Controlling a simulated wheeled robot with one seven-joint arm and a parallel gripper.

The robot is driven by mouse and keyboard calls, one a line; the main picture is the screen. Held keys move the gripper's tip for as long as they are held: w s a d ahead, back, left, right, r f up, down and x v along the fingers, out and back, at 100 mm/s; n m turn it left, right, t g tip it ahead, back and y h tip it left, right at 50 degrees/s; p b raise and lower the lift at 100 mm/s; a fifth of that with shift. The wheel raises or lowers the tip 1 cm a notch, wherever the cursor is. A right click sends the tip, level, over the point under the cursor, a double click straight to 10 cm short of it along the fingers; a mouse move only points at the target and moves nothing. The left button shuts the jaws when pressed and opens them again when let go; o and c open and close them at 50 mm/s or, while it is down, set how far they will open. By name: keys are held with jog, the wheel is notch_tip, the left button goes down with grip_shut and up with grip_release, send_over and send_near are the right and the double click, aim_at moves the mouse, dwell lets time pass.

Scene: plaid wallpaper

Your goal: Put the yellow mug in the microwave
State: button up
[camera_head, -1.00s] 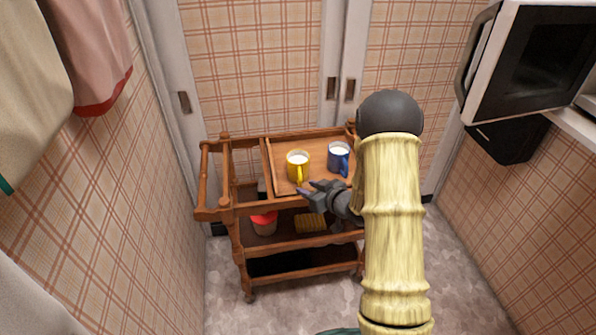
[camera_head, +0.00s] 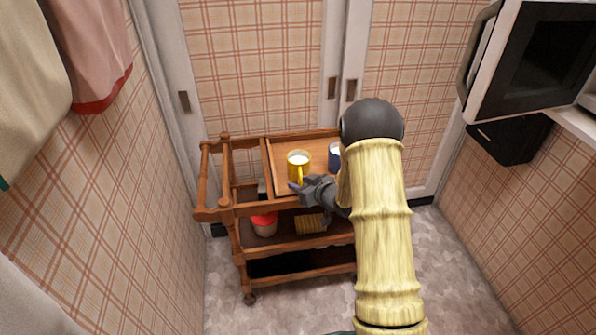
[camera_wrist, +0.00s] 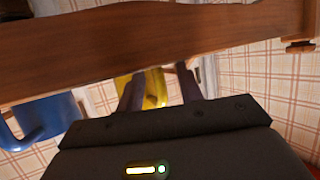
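The yellow mug (camera_head: 298,162) stands upright on the wooden cart's top tray, with something white inside and its handle towards me. My gripper (camera_head: 300,188) is at the near side of this mug, by its handle. In the wrist view my gripper's two dark fingers (camera_wrist: 160,90) are apart, with part of the yellow mug (camera_wrist: 152,86) showing between them. I cannot tell whether they touch it. The microwave (camera_head: 535,60) is at the upper right, and my arm is clear of it. Its inside is hardly visible.
A blue mug (camera_head: 335,155) stands right of the yellow one, partly hidden by my arm. The wooden cart (camera_head: 228,185) has raised rails; its lower shelf holds a red-lidded jar (camera_head: 264,224). Walls close in on both sides. Floor right of the cart is clear.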

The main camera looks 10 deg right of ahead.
grip_shut()
jog(key=shift+r, duration=0.15)
dwell(0.4)
jog(key=shift+r, duration=0.3)
jog(key=shift+r+p, duration=1.3)
jog(key=shift+r, duration=3.25)
